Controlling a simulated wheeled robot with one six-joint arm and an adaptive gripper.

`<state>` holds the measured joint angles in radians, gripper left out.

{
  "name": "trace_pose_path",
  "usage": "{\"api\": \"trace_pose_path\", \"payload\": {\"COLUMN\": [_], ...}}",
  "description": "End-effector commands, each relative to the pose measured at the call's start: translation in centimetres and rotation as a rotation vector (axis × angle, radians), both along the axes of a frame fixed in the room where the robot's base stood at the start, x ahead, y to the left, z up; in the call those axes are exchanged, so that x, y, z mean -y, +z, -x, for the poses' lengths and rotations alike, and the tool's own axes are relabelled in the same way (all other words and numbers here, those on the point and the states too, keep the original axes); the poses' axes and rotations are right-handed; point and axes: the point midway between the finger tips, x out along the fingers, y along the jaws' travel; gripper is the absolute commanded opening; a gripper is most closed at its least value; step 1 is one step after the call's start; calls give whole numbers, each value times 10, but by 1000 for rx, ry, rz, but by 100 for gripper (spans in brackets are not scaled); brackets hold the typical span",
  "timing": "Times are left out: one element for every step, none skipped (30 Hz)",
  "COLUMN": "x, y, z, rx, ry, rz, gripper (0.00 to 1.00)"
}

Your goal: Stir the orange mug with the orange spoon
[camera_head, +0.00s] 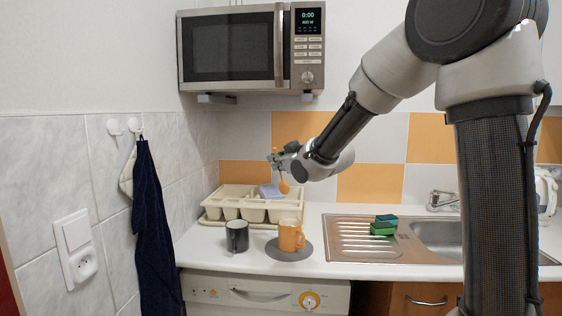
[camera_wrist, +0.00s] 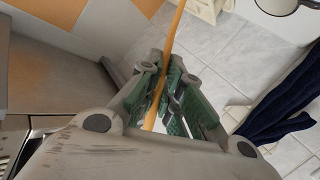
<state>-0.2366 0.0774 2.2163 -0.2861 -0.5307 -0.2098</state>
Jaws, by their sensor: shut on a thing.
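My gripper (camera_head: 275,160) is shut on the orange spoon (camera_head: 284,186), which hangs bowl down in the head view. The wrist view shows the spoon's handle (camera_wrist: 171,45) between the green-padded fingers (camera_wrist: 168,92). The orange mug (camera_head: 291,236) stands upright on a grey round mat (camera_head: 290,254) on the white counter. The spoon's bowl is above the mug, apart from it. The inside of the mug cannot be seen.
A dark mug (camera_head: 236,236) stands just left of the orange mug. A cream cutlery tray (camera_head: 211,209) with a bluish item lies behind. Green sponges (camera_head: 383,228) lie on the steel sink drainer (camera_head: 345,240) at right. A microwave (camera_head: 250,48) hangs above, and a dark towel (camera_head: 152,230) hangs at left.

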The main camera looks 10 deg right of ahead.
Motion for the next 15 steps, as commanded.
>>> {"api": "trace_pose_path", "payload": {"x": [-1, -1, -1, -1, -1, 0, 0, 0, 0, -1, -1, -2, -3, -4, -6], "y": [-7, -10, -14, -17, -19, -22, -23, -22, -23, -24, -25, -26, -28, -29, -32], "z": [1, 1, 2, 2, 2, 3, 3, 3, 3, 4, 4, 5, 6, 6, 8], "rx": [-10, -15, -22, -28, -32, -44, -49, -54, -59, -62, -63, -65, -64, -65, -64], "ry": [3, 5, 5, 4, 3, -2, -4, -5, -5, -6, -6, -6, -5, -5, -4], "rz": [3, 5, 8, 9, 11, 16, 17, 20, 21, 22, 22, 22, 23, 23, 22], "gripper": [0, 0, 0, 0, 0, 0, 0, 0, 0, 0, 0, 0, 0, 0, 0]}}
